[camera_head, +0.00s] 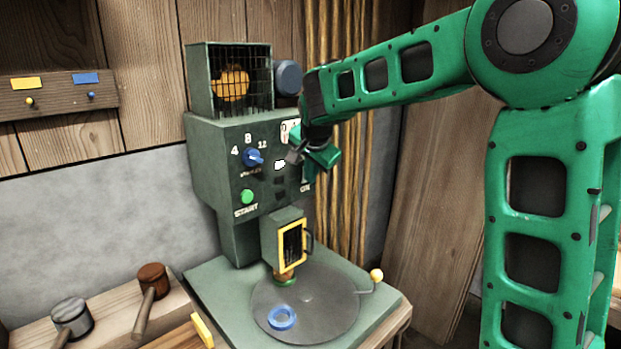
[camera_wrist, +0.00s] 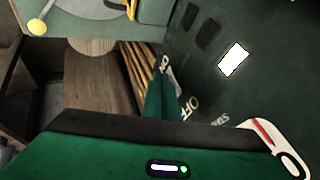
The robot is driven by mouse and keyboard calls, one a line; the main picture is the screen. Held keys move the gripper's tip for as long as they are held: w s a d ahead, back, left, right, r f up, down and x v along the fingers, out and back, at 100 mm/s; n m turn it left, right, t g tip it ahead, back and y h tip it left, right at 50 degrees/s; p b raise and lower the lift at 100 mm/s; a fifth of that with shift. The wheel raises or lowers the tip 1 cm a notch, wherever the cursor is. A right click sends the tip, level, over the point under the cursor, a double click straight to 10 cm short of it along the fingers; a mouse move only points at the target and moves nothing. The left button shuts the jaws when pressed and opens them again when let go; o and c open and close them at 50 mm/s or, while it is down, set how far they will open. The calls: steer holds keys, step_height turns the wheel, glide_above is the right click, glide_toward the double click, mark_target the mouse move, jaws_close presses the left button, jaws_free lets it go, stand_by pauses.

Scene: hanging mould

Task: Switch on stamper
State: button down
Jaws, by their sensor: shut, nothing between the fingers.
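The stamper (camera_head: 222,150) is a dark green machine with a sloped front panel. An ON label (camera_head: 305,188) shows at the panel's right edge, just below my gripper (camera_head: 320,160). In the wrist view, ON and OFF labels (camera_wrist: 190,107) show with a small light-coloured piece (camera_wrist: 174,82) between them, perhaps the switch. My gripper is shut and empty, close to the panel by these labels. Its green body covers part of the switch area, and I cannot tell whether it touches the switch. A white lit rectangle (camera_wrist: 233,60) is on the panel.
The panel also has a blue knob (camera_head: 253,158) and a green START button (camera_head: 247,196). A yellow-framed guard (camera_head: 291,244) stands above a round plate (camera_head: 335,305) bearing a blue ring (camera_head: 281,317). Two mallets (camera_head: 150,290) lie at lower left. Hanging rods (camera_head: 345,190) are behind the arm.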

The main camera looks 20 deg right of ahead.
steer(key=shift+r, duration=0.7)
steer(key=s+d+r, duration=0.1)
steer(key=s+r, duration=0.5)
steer(key=s, duration=0.4)
steer(key=shift+s+r, duration=0.2)
steer(key=shift+s, duration=0.1)
